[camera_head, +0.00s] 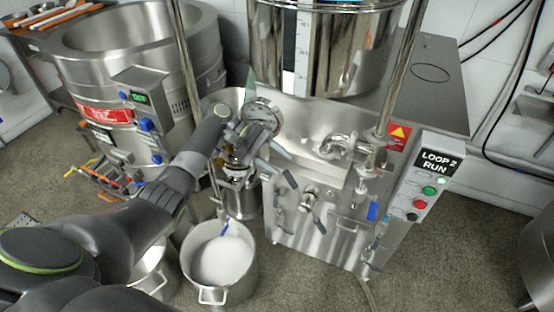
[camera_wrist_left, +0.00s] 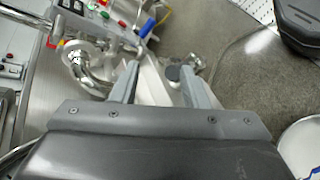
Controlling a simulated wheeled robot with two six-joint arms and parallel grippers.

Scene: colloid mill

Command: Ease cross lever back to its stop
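A metal lever with crossed arms (camera_head: 313,203), which looks like the cross lever, sits on the front of the steel mill cabinet (camera_head: 340,235). My left gripper (camera_head: 292,169) is above and to the left of it, apart from it, with its fingers pointing toward the cabinet. In the left wrist view the two grey fingers (camera_wrist_left: 160,82) stand wide apart with nothing held. A small metal fitting with a dark round end (camera_wrist_left: 178,71) shows between and beyond the fingertips; I cannot tell surely whether it is the same lever. My right gripper is out of view.
A pot of white liquid (camera_head: 222,258) stands on the floor left of the cabinet. A curved steel pipe (camera_head: 345,147) and a blue handle (camera_head: 373,211) stick out right of the lever. A button panel (camera_head: 420,195) reads "LOOP 2 RUN". A large steel vessel (camera_head: 130,60) stands behind my left arm.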

